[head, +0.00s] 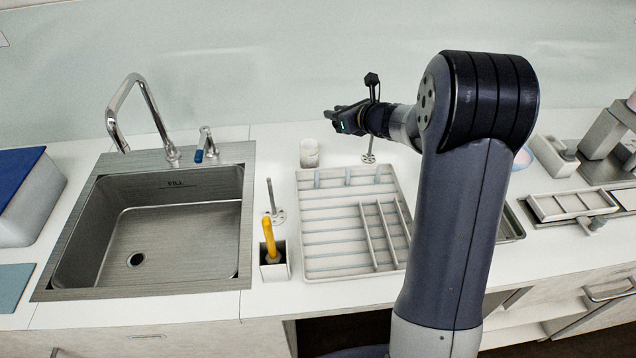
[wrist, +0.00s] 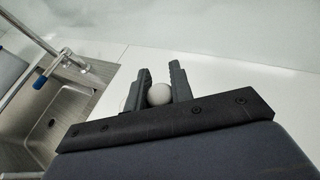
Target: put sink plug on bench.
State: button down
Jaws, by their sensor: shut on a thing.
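My gripper (head: 334,116) is held up above the back of the bench, pointing left in the head view. In the wrist view its two dark fingers (wrist: 161,67) are shut on a small, pale grey, rounded thing, which I take to be the sink plug (wrist: 158,94). In the head view I cannot make the plug out at the fingers. The white bench (head: 285,142) runs along the wall below. The steel sink (head: 170,230) is at the left, its drain hole dark and uncovered; the sink also shows in the wrist view (wrist: 60,105).
A curved tap (head: 140,110) and a blue-handled lever (head: 205,146) rise behind the sink. A white cup (head: 310,153) stands under my gripper. A ribbed drying rack (head: 335,235) and a small holder with a yellow-handled tool (head: 270,240) stand in front. Bare bench lies around the cup.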

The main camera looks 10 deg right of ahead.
notch_tip(320, 180, down, 10)
jog(key=shift+r, duration=0.1)
dwell(0.4)
jog(key=shift+f+b, duration=0.35)
jog(key=shift+b, duration=0.15)
jog(key=shift+f+b, duration=0.25)
jog(key=shift+b, duration=0.1)
